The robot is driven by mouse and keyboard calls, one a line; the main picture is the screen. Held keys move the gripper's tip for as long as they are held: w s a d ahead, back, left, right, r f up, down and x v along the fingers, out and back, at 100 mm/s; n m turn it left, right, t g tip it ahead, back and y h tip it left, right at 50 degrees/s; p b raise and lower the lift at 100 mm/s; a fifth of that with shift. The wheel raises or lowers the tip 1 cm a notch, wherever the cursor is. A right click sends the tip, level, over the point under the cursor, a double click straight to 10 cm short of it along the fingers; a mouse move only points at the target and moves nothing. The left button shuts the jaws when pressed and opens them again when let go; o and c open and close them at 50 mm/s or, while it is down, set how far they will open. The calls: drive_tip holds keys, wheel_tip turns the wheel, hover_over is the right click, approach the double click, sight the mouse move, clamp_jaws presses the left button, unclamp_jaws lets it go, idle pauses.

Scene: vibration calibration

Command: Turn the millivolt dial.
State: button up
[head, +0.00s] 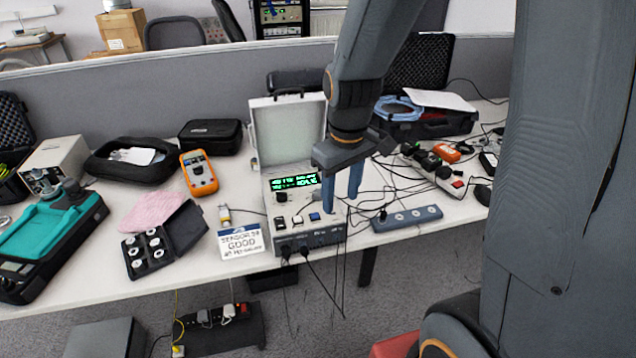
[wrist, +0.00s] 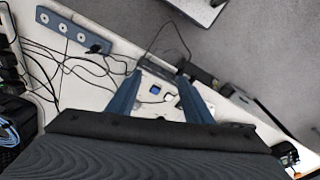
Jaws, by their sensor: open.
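The calibrator (head: 308,232) is an open case with a light lid, a green-lit display and a panel of small controls, standing near the table's front edge. A dark round knob (head: 281,197) sits under the display's left side; I cannot read its label to tell whether it is the millivolt dial. A blue button (head: 314,216) is on the panel and also shows in the wrist view (wrist: 155,90). My gripper (head: 341,201) is open and empty, its blue fingers pointing down over the panel's right side. In the wrist view its fingers (wrist: 159,79) flank part of the panel.
A blue-grey power strip (head: 407,218) and loose black cables lie right of the calibrator. Cables hang from the calibrator's front over the table edge.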

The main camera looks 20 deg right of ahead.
drive_tip(key=w+f+n+p, duration=0.2)
drive_tip(key=w+n, duration=0.5)
drive_tip(key=w, duration=0.4)
drive_tip(key=n+g, duration=0.1)
drive_tip(key=n, duration=0.4)
approach(318, 192)
drive_tip(key=shift+s+f+p, duration=0.1)
drive_tip(key=shift+s+p, duration=0.05)
drive_tip(key=shift+p, duration=0.25)
drive_tip(key=shift+f, duration=0.25)
drive_tip(key=shift+f+p, duration=1.3)
drive_tip(key=shift+f, duration=2.4)
drive_tip(key=c, duration=1.1)
